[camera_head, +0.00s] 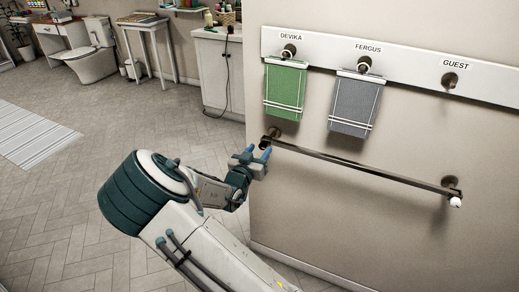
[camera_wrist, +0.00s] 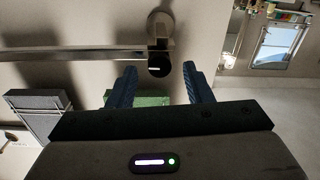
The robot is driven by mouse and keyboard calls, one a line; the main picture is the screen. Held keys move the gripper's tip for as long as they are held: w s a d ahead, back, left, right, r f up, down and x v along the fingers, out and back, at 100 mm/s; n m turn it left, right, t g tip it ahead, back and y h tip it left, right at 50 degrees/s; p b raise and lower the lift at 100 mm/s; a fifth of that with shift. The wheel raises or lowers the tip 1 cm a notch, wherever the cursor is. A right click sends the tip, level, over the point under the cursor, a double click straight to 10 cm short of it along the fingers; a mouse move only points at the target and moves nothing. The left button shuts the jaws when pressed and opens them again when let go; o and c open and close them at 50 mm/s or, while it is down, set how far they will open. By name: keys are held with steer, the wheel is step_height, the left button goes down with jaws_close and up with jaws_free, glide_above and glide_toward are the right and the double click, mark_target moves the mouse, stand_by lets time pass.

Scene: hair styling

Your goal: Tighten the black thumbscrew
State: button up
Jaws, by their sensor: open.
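The black thumbscrew (camera_wrist: 158,68) shows in the wrist view as a round dark knob with a small white mark, at the end of the towel bar (camera_wrist: 80,53) below its round wall mount. In the head view it is small and dark at the left end of the bar (camera_head: 360,172). My gripper (camera_wrist: 158,82) is open and empty. Its two blue fingers stand left and right of the knob in the picture, with a gap on both sides. In the head view my gripper (camera_head: 260,153) is close to the bar's left end. I cannot tell the remaining depth.
A green towel (camera_head: 285,90) and a grey towel (camera_head: 355,104) hang on hooks above the bar. The GUEST hook (camera_head: 450,80) is bare. A white knob (camera_head: 455,202) is at the bar's right end. A white cabinet (camera_head: 218,75) stands behind, left; the floor there is clear.

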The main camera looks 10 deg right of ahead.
steer(key=shift+w+d, duration=0.35)
steer(key=shift+w, duration=0.1)
steer(key=c, duration=1)
steer(key=shift+b, duration=0.3)
